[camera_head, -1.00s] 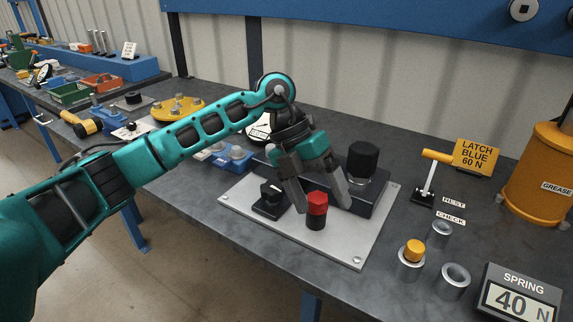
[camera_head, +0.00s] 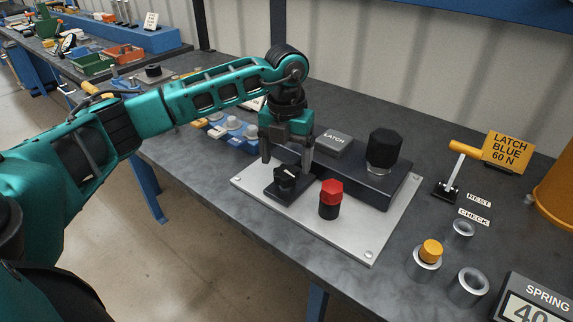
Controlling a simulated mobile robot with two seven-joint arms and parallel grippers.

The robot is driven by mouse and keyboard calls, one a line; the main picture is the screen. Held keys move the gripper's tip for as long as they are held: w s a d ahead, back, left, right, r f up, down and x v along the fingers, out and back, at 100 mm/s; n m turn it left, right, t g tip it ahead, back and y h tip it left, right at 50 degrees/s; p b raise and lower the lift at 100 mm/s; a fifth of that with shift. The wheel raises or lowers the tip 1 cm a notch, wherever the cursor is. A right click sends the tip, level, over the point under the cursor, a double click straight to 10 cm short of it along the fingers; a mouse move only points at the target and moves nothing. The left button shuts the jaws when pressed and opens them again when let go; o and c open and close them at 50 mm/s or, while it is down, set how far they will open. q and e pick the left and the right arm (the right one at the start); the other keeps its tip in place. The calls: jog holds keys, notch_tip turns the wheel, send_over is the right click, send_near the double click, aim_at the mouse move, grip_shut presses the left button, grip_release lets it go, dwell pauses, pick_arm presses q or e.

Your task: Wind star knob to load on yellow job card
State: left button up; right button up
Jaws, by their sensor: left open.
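The yellow job card (camera_head: 507,152) reads "LATCH BLUE 60 N" at the right. The grey readout box (camera_head: 537,305) shows "SPRING", its number cut off by the picture's lower edge. A small black knob with a light mark on top (camera_head: 285,181), apparently the star knob, sits on a dark block on the pale plate (camera_head: 347,237). My left gripper (camera_head: 287,164) points down, open, with its fingers at either side above this knob. Contact cannot be told. My right gripper is not in view.
A red-capped black post (camera_head: 330,199) stands just right of the knob. Behind are a block labelled LATCH (camera_head: 335,142) and a large black knob (camera_head: 383,150). A yellow-handled lever (camera_head: 455,170) and several metal sockets (camera_head: 471,286) stand at the right.

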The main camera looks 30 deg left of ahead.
aim_at(287, 171)
pick_arm(q)
jog(key=shift+f, duration=1.35)
jog(key=shift+c, duration=0.4)
jog(key=c, duration=1)
jog(key=m+b, duration=0.1)
jog(key=m, duration=0.4)
jog(key=shift+r, duration=0.1)
jog(key=o, duration=1.1)
notch_tip(287, 171, up, 13)
jog(key=shift+f, duration=0.1)
